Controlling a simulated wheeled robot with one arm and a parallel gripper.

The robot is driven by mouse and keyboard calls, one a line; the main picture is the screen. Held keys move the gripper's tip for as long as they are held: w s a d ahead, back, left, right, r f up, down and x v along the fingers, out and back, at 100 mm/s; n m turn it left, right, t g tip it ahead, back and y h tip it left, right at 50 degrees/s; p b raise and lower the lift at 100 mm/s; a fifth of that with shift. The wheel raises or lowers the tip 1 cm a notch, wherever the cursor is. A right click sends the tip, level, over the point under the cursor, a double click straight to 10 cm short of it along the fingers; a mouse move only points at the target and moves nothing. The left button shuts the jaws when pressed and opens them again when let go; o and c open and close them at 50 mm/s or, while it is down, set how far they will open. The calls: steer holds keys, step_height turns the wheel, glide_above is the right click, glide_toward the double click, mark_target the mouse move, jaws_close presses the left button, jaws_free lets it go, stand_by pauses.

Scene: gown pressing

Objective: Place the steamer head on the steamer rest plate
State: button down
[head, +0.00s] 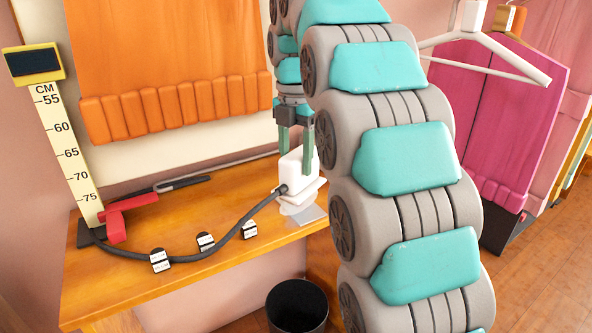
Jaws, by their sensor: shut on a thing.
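The white steamer head (295,173) is upright at the right part of the wooden table, with a dark hose (215,248) running from its lower left side. My gripper (296,149) comes down from above, its green fingers shut on the upper part of the steamer head. A flat grey plate (312,216), which looks like the steamer rest plate, shows just below the head, partly hidden by it. I cannot tell whether the head touches the plate. My arm covers the area to the right.
The hose crosses the table (130,285) past several small black-and-white blocks (206,241) to a red holder (125,217) beside a centimetre ruler (70,155). An orange gown (165,65) hangs behind. A black bin (297,305) stands in front; a pink garment (495,120) hangs right.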

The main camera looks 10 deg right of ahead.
step_height(320, 180, down, 2)
steer(key=shift+d+f+b, duration=0.1)
steer(key=shift+f+b, duration=0.15)
steer(key=shift+b, duration=0.8)
steer(key=shift+p, duration=0.4)
steer(key=shift+f, duration=0.45)
steer(key=shift+c, duration=1.2)
jaws_free()
